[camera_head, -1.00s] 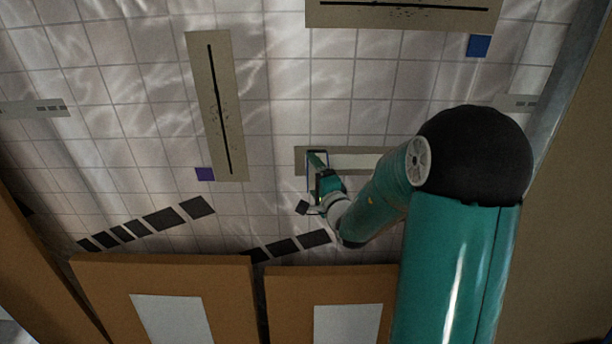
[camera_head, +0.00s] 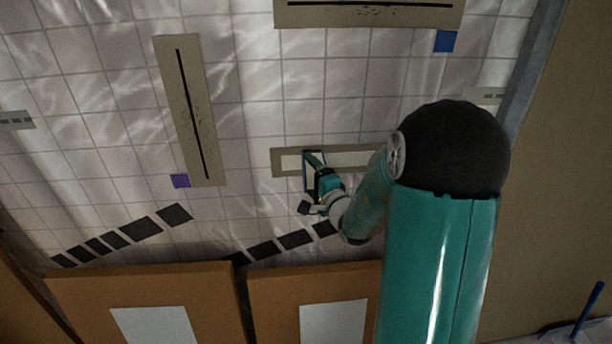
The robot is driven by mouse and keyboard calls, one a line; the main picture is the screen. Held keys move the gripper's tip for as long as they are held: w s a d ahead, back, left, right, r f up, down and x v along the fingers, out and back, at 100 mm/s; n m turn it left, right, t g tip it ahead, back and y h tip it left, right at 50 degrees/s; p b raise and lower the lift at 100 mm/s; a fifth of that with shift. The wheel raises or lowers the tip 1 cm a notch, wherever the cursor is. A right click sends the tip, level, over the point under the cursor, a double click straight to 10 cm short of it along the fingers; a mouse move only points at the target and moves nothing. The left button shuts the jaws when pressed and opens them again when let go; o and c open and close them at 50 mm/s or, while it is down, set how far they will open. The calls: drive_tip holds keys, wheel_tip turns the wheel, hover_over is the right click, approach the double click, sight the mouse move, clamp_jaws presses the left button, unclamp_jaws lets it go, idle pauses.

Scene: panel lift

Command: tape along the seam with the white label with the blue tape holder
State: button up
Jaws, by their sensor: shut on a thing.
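My gripper (camera_head: 316,180) is shut on the tape holder, a small blue-edged frame (camera_head: 305,172) with a pale face. The holder is over the left part of a horizontal beige panel (camera_head: 276,163) on the tiled surface. A whitish strip (camera_head: 292,162) shows along this panel on both sides of the holder. I cannot tell whether the holder touches it.
A beige panel (camera_head: 168,90) with a black seam has a purple label (camera_head: 180,181). Another panel (camera_head: 290,15) at the top has a blue label (camera_head: 445,41). Brown boards with white sheets (camera_head: 155,325) stand below. A blue stick (camera_head: 588,312) is at lower right.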

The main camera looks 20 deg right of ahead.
drive_tip(key=s+d, duration=0.3)
drive_tip(key=d, duration=0.8)
drive_tip(key=s+d, duration=0.3)
drive_tip(key=d, duration=0.8)
drive_tip(key=shift+s+d, duration=0.15)
drive_tip(key=shift+s, duration=0.2)
drive_tip(key=shift+s+d+r, duration=0.1)
drive_tip(key=shift+d, duration=0.4)
drive_tip(key=shift+c, duration=1.3)
drive_tip(key=d, duration=0.1)
drive_tip(key=s+d, duration=0.1)
drive_tip(key=d, duration=0.1)
drive_tip(key=shift+s+d, duration=0.1)
drive_tip(key=shift+d, duration=0.1)
drive_tip(key=s+a, duration=0.2)
drive_tip(key=s, duration=0.3)
drive_tip(key=shift+s, duration=0.4)
drive_tip(key=shift+s, duration=0.1)
